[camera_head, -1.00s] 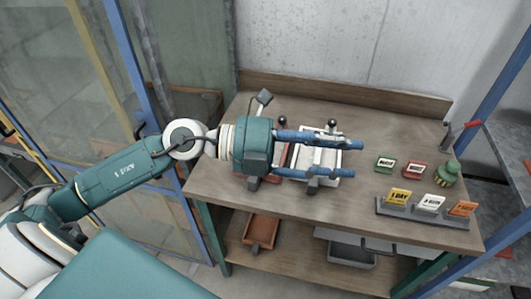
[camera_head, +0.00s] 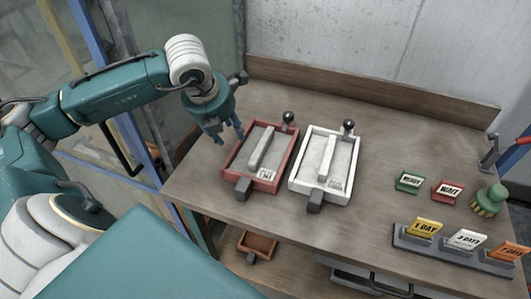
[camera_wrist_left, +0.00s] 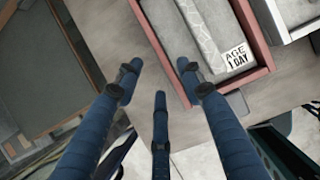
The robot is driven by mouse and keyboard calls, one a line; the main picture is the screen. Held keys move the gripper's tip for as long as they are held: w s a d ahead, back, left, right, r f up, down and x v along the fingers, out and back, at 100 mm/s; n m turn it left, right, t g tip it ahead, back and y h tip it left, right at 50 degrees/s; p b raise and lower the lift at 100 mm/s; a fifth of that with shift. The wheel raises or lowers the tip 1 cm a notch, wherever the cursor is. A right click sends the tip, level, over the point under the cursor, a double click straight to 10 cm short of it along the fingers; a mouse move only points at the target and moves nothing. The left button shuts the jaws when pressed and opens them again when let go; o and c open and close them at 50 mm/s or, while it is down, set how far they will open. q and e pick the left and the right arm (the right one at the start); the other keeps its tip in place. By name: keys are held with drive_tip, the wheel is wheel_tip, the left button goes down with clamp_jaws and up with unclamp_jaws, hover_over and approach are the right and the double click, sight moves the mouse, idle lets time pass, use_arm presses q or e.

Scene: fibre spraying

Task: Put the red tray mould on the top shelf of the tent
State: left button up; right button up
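The red tray mould (camera_head: 286,163) lies on the wooden bench, left of a white tray mould. It holds a grey block and a label, which reads "AGE 1 DAY" in the left wrist view, where the mould's red wall (camera_wrist_left: 157,50) also shows. A dark block sits at its near end and a black knob at its far end. My left gripper (camera_head: 230,138) points down beside the mould's left side. In the left wrist view its blue fingers (camera_wrist_left: 156,80) are spread and empty. My right gripper is out of view. I cannot tell which structure is the tent.
The white tray mould (camera_head: 349,165) stands close to the red one. Green and red signs (camera_head: 410,182), a green object (camera_head: 489,200) and a day-sign rack (camera_head: 440,252) stand at right. An orange-brown tray (camera_head: 257,244) sits below. Blue-framed panels stand at left.

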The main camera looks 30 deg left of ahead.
sight(237, 143)
use_arm(q)
drive_tip(key=x, duration=0.2)
drive_tip(key=shift+w+f, duration=0.2)
drive_tip(key=shift+f, duration=0.2)
drive_tip(key=shift+w+f+p, duration=0.25)
drive_tip(key=shift+f+p, duration=0.1)
drive_tip(key=shift+p, duration=0.2)
drive_tip(key=p+x, duration=0.1)
drive_tip(key=x, duration=0.2)
drive_tip(key=shift+a+f, duration=0.1)
drive_tip(key=shift+f, duration=0.05)
drive_tip(key=shift+w+f+p, duration=0.2)
drive_tip(key=shift+f+p, duration=0.1)
drive_tip(key=shift+f, duration=0.15)
clamp_jaws()
drive_tip(key=shift+r, duration=0.1)
